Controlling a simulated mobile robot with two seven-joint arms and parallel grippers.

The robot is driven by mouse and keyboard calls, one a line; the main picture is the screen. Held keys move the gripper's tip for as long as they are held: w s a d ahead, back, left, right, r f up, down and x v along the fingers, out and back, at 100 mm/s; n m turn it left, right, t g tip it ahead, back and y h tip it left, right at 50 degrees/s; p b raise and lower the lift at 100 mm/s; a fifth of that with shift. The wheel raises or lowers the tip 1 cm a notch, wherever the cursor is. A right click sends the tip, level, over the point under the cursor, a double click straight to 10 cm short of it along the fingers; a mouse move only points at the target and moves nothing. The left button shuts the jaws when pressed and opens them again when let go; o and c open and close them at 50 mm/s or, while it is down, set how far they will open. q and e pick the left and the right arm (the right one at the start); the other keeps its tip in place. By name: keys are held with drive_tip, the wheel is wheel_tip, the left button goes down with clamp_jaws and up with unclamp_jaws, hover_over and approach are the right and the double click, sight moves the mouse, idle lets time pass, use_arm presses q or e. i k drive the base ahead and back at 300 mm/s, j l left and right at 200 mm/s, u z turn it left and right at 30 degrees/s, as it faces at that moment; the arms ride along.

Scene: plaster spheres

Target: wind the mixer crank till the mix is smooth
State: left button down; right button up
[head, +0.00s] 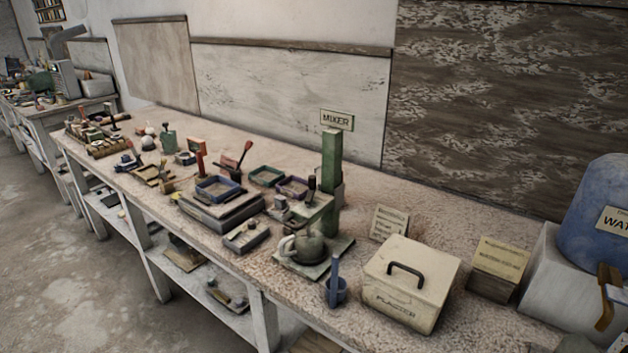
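The mixer stands on the long bench right of centre, with a green upright post (331,165) and a sign reading MIXER (337,120) on top. A grey, rounded mixing pot (310,247) with a side handle sits on the mixer's flat base plate (345,243). A dark upright knob (311,184), which looks like the crank handle, stands above the mixer's horizontal arm. The mix inside the pot cannot be seen. Neither of my grippers can be made out in the head view.
A blue water barrel (597,225) is at the right. Trays, including a blue one (218,189), and tools crowd the bench to the left.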

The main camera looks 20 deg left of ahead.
sight(312, 179)
drive_tip(key=i+j+z, duration=0.2)
drive_tip(key=j+z, duration=0.15)
drive_tip(key=j, duration=1.8)
drive_tip(key=k+j+z, duration=0.1)
drive_tip(key=j+z, duration=0.3)
drive_tip(key=j, duration=1.75)
